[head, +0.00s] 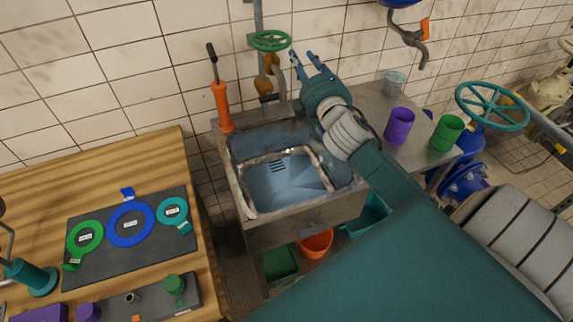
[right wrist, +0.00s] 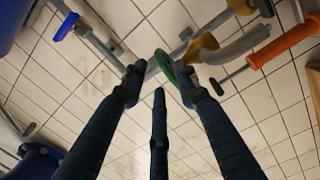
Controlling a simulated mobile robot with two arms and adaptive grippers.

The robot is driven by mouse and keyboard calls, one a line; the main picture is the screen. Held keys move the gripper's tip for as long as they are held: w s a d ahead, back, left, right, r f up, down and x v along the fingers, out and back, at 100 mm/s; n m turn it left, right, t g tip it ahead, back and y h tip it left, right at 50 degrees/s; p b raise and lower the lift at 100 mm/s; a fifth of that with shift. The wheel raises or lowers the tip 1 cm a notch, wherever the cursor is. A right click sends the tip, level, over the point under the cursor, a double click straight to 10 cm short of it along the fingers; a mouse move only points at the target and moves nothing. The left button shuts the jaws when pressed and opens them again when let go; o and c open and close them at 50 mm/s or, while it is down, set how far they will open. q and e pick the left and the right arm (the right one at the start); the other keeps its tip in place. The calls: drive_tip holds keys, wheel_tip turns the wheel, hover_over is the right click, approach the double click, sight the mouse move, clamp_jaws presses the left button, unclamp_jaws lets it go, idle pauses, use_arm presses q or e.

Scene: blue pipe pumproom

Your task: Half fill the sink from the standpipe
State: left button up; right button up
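The metal sink (head: 248,203) stands against the tiled wall. Its basin looks bluish inside; I cannot tell whether water stands in it. The standpipe (head: 258,18) rises behind it, with a green handwheel (head: 271,40) and a brass tap (head: 266,80) over the back rim. No stream shows. My right gripper (head: 304,57) is open and empty above the sink's back edge, just right of the handwheel. In the right wrist view, the handwheel (right wrist: 186,88) shows nearly edge-on, partly behind the right finger of my spread gripper (right wrist: 160,80); contact is unclear. My left gripper is out of view.
An orange-bodied lever tool (head: 222,106) stands at the sink's back left corner. Purple (head: 399,126) and green (head: 447,132) cups sit on the right-hand metal top. A wooden bench (head: 110,165) is at left. A teal wheel (head: 492,106) is at right. Bins lie under the sink.

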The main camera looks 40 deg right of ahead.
drive_tip(key=shift+o, duration=0.4)
drive_tip(key=a+f+m+g+h+b, duration=0.1)
drive_tip(key=a+f+m, duration=0.1)
drive_tip(key=f+m, duration=0.1)
drive_tip(key=a+f+m+g+h+b, duration=0.2)
drive_tip(key=f+m, duration=0.1)
drive_tip(key=a+f+m+g+h+b, duration=0.2)
drive_tip(key=f+m, duration=0.1)
drive_tip(key=m, duration=0.1)
drive_tip(key=shift+f, duration=0.2)
drive_tip(key=m+g+h, duration=0.1)
drive_tip(key=m+h, duration=0.2)
drive_tip(key=h, duration=0.1)
approach(287, 42)
drive_tip(key=d, duration=0.1)
drive_tip(key=x, duration=0.3)
drive_tip(key=p+x, duration=0.1)
drive_tip(key=x, duration=0.2)
drive_tip(key=p+x, duration=0.1)
drive_tip(key=x, duration=0.2)
drive_tip(key=shift+w+f, duration=0.4)
drive_tip(key=shift+f, duration=0.1)
